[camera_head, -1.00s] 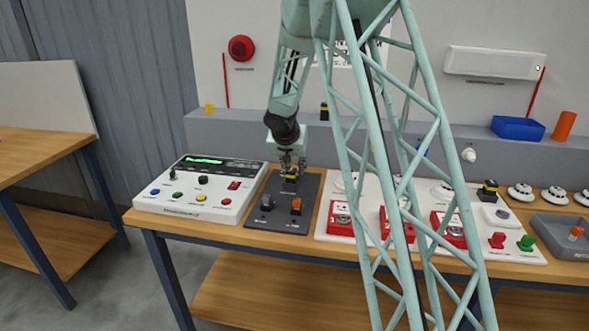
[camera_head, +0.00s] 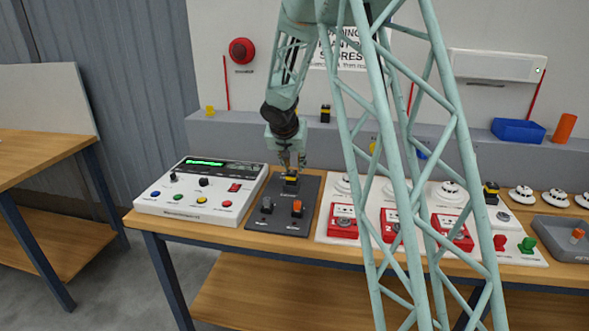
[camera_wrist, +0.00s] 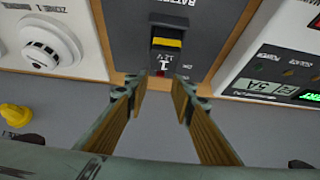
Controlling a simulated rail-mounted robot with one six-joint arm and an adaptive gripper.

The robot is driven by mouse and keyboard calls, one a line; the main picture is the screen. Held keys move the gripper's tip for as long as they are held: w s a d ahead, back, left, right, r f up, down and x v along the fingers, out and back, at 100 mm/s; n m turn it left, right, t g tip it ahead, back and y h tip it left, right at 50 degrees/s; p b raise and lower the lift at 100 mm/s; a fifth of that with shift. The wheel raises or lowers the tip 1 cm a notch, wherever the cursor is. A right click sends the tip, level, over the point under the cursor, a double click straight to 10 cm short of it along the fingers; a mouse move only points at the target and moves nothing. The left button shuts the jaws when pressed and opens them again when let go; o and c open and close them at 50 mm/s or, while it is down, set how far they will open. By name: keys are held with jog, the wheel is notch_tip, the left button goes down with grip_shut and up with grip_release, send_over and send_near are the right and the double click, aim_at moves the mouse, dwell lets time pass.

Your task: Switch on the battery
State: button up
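The dark panel (camera_head: 281,223) lies on the bench and carries a black block with a yellow band (camera_head: 290,179) at its far end. In the wrist view this block (camera_wrist: 167,42) sits beside partly cut-off lettering that seems to read "BATTERY", with a small red and white mark at its lower edge. A grey knob (camera_head: 267,205) and an orange switch (camera_head: 297,207) stand near the panel's front. My gripper (camera_head: 291,167) is above and just behind the block. In the wrist view its fingers (camera_wrist: 160,84) are apart, with nothing between them. Contact is not visible.
A white control console (camera_head: 196,206) with a green display stands directly left. A white board (camera_head: 333,233) with red call points and detectors lies to the right, partly behind my lattice arm. A grey ledge (camera_head: 225,135) runs behind the bench.

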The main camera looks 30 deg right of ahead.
jog(key=v, duration=0.6)
jog(key=shift+r, duration=0.15)
jog(key=shift+s+a+r, duration=0.25)
jog(key=shift+s+r, duration=0.1)
jog(key=shift+r, duration=0.2)
jog(key=shift+s+a+r, duration=0.1)
jog(key=shift+s+r, duration=0.15)
jog(key=shift+r, duration=0.1)
jog(key=s+a+r+n, duration=0.1)
jog(key=s+a+r, duration=0.3)
jog(key=s, duration=0.5)
jog(key=s+a+r+n+y, duration=0.1)
jog(key=s+a+r, duration=0.1)
jog(key=s+r, duration=0.45)
jog(key=s+a+r+n, duration=0.15)
jog(key=s+r, duration=0.25)
jog(key=s, duration=0.6)
jog(key=s+a+n+y, duration=0.1)
jog(key=s+a, duration=0.3)
jog(key=s, duration=0.6)
jog(key=s+a+n+g+y, duration=0.1)
jog(key=s+a, duration=0.4)
jog(key=s, duration=0.6)
jog(key=s+a+n+y, duration=0.1)
jog(key=s+a, duration=0.3)
jog(key=s, duration=0.7)
jog(key=shift+a+f+n+p, duration=0.15)
jog(key=shift+f+n+p, duration=0.2)
jog(key=shift+f+n, duration=0.15)
